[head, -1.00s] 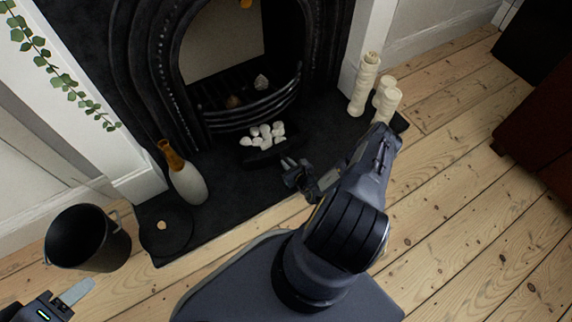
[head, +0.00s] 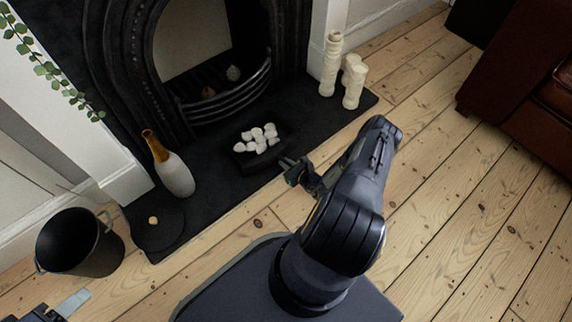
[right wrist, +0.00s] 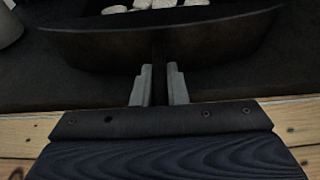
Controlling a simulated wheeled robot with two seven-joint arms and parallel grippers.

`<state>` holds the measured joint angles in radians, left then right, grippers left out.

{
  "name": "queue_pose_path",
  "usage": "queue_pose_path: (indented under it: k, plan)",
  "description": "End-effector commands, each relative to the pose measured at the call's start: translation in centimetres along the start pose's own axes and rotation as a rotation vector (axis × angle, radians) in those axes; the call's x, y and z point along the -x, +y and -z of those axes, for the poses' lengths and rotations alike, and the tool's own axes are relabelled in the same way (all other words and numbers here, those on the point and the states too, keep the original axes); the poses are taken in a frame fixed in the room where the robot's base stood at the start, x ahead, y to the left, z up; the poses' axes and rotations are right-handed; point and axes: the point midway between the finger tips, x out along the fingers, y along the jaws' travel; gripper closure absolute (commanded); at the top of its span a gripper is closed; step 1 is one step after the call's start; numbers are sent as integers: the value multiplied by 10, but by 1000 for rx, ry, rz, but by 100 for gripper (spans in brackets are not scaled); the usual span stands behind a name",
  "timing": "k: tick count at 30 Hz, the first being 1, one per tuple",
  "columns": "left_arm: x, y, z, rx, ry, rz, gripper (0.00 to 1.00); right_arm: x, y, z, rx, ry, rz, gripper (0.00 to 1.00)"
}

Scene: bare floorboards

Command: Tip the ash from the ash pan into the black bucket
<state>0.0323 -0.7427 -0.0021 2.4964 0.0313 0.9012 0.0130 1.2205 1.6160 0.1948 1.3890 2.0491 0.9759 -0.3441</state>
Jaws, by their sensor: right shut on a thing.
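The black ash pan (head: 281,127) holds several whitish-grey lumps (head: 262,136) and is over the dark hearth in front of the grate. It looks level; I cannot tell whether it touches the hearth. My right gripper (head: 288,164) is shut on the pan's handle at its near side. In the right wrist view the thin dark handle (right wrist: 158,82) runs between the two grey fingers, below the pan's wall (right wrist: 100,46). The black bucket (head: 103,255) stands upright on the floorboards at the left; its inside looks dark. My left gripper (head: 72,303) shows only partly at the lower left, near the bucket, its opening unclear.
A grey-white bottle-shaped vase (head: 174,176) with an amber neck stands on the hearth between pan and bucket. A dark disc with a small pale knob (head: 153,220) lies beside it. Cream candles (head: 331,65) stand at the hearth's right end. Floorboards at right are clear before a brown sofa (head: 530,95).

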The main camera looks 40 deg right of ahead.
Motion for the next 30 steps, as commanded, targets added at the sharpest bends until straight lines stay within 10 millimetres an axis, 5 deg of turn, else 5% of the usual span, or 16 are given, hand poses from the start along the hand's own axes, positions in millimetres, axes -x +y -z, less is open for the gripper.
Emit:
queue_pose_path:
  k: [12, 13, 18, 30]
  plan:
    - [0, 0, 0, 0, 0, 0, 49, 0, 0, 1, 2, 2, -5, 100]
    - [0, 0, 0, 0, 0, 0, 49, 0, 0, 1, 2, 2, -5, 85]
    - [0, 0, 0, 0, 0, 0, 49, 0, 0, 0, 2, 1, -5, 62]
    - [6, 3, 3, 0, 0, 0, 49, 12, -1, -2, 0, 1, -3, 62]
